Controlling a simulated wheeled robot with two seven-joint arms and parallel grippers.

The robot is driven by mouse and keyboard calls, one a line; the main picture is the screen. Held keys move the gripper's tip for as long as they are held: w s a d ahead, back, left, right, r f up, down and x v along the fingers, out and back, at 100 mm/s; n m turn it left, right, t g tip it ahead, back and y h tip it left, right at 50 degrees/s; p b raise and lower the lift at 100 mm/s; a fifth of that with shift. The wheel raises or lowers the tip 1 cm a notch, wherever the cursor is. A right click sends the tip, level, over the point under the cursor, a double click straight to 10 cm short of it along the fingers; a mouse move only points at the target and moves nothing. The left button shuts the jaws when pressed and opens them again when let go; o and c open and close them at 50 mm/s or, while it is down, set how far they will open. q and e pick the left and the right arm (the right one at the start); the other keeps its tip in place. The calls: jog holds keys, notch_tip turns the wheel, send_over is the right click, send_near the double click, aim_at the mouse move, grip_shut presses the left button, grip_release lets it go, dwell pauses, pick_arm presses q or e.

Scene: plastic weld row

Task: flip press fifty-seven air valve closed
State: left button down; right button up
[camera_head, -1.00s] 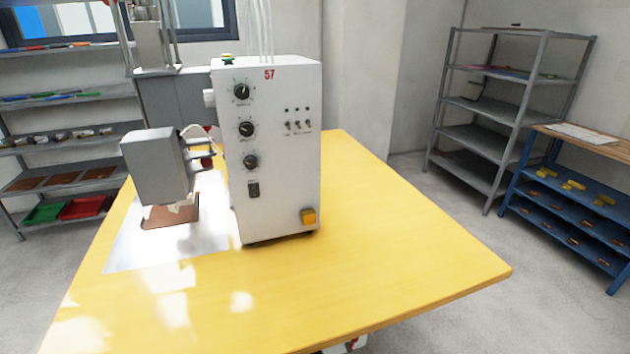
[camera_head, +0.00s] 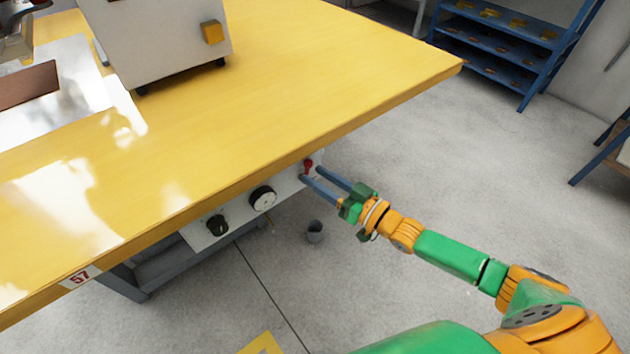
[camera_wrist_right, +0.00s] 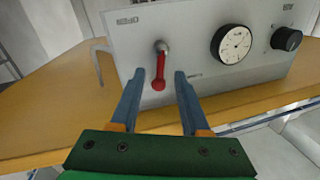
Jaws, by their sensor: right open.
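The air valve's red lever (camera_head: 308,166) is on a light grey panel under the front edge of the yellow table. In the right wrist view the red lever (camera_wrist_right: 160,70) hangs from a metal pivot, beside upside-down lettering that looks like "OPEN". My right gripper (camera_head: 312,174) is open and reaches in from the right, its two blue-grey fingers at the panel. In the right wrist view the lever shows between the fingertips (camera_wrist_right: 159,76); I cannot tell whether they touch it. My left gripper is not in view.
The panel also carries a round gauge (camera_head: 263,198) and a black knob (camera_head: 217,225). A red "57" label (camera_head: 80,278) is on the table's (camera_head: 330,60) front edge. The white press box (camera_head: 160,40) stands on top.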

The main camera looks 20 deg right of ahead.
jog(key=shift+w+a, duration=0.35)
jog(key=shift+w, duration=0.2)
grip_shut()
jog(key=shift+s+a+r+n+p, duration=0.1)
jog(key=shift+a+r+n+p, duration=0.05)
jog(key=shift+n+p, duration=0.45)
jog(key=shift+a+r+n+p, duration=0.1)
jog(key=shift+r+n+p, duration=0.05)
jog(key=shift+n+p, duration=0.45)
jog(key=shift+f, duration=0.25)
grip_release()
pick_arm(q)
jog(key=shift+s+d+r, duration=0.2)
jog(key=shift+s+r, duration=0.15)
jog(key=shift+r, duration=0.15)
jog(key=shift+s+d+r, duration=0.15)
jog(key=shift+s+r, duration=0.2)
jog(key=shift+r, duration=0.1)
